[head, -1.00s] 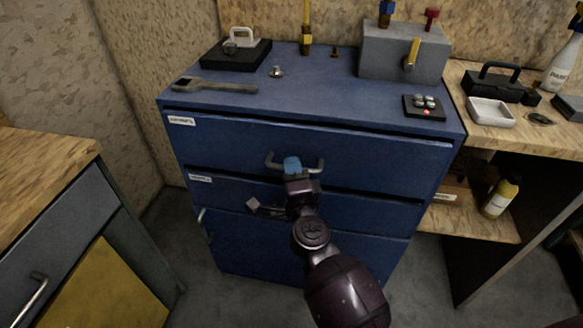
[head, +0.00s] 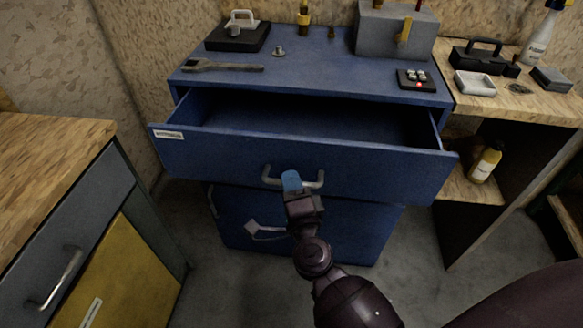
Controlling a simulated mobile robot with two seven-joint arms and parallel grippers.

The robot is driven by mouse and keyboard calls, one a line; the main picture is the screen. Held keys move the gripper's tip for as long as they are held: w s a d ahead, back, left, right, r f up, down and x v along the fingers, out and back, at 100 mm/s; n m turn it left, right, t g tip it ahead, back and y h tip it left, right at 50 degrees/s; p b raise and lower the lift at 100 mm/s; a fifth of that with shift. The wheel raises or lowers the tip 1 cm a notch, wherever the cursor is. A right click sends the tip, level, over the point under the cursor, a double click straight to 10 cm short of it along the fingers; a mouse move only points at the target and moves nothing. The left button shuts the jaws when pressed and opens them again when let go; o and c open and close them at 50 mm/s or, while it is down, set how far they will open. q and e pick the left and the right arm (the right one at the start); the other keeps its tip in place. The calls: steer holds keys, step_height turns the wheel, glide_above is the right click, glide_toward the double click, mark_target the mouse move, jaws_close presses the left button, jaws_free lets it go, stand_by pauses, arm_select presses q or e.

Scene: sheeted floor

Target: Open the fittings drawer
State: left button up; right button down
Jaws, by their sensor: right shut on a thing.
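The fittings drawer (head: 215,153) is the top drawer of the blue cabinet (head: 300,68). It carries a small white label at its left end and stands well out from the cabinet. Its inside shows as a dark, empty-looking space; the part close behind the front panel is hidden. My right gripper (head: 292,183) is shut on the grey bar handle (head: 314,184) at the middle of the drawer front. My left gripper is not in view.
A wrench (head: 222,66), a black block with a white handle (head: 238,33) and a grey box (head: 395,32) sit on the cabinet top. A wooden bench (head: 50,155) stands close on the left. A shelf with a yellow bottle (head: 485,162) is on the right.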

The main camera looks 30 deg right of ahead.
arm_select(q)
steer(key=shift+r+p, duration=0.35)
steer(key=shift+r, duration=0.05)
arm_select(e)
steer(key=s+a, duration=1.1)
steer(key=s, duration=0.5)
steer(key=shift+s, duration=0.15)
steer(key=c, duration=1.1)
jaws_free()
steer(key=shift+c, duration=0.2)
